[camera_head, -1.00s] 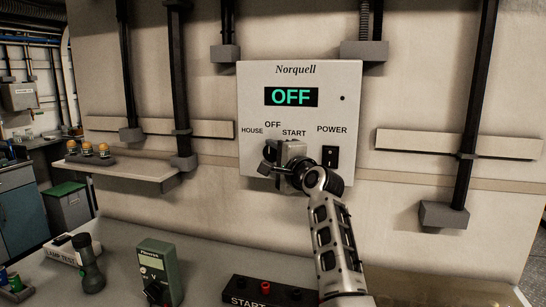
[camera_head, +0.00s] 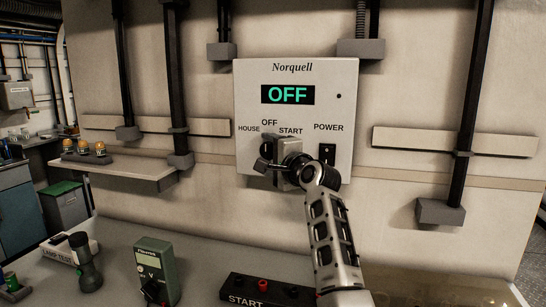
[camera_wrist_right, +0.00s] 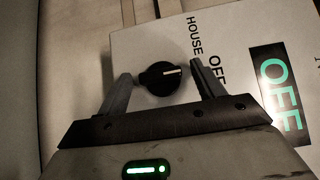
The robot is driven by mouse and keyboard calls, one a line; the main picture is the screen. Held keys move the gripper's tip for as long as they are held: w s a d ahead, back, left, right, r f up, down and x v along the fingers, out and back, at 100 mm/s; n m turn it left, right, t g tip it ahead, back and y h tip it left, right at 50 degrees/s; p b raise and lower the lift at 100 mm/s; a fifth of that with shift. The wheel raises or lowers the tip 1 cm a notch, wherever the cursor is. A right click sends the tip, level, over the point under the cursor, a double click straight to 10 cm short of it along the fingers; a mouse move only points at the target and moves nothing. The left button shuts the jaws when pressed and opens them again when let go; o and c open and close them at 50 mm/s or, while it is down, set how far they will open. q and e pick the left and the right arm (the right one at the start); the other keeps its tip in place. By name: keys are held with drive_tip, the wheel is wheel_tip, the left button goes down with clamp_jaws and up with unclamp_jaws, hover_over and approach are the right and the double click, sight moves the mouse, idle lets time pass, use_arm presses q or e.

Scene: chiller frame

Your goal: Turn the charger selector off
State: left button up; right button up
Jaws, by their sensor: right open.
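The charger panel (camera_head: 245,100) is a pale box on the wall marked Norquell, and its display (camera_head: 288,94) reads OFF in green. The selector (camera_wrist_right: 160,78) is a round black knob with a white pointer line in the right wrist view. The line points right there, toward the printed OFF. My right gripper (camera_wrist_right: 162,74) is open, with one finger on each side of the knob and gaps visible. In the head view my right gripper (camera_head: 265,157) is in front of the selector and hides most of it. My left gripper is not in view.
A black power switch (camera_head: 327,152) is right of the selector, close to my right wrist. Below are a bench (camera_head: 205,262), a green meter (camera_head: 155,270), a black box marked START (camera_head: 245,290) and a torch (camera_head: 86,265). A shelf (camera_head: 120,171) stands out at left.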

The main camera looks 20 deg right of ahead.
drive_tip(key=s+d+b, duration=0.3)
drive_tip(key=s, duration=1.2)
drive_tip(key=shift+s, duration=0.3)
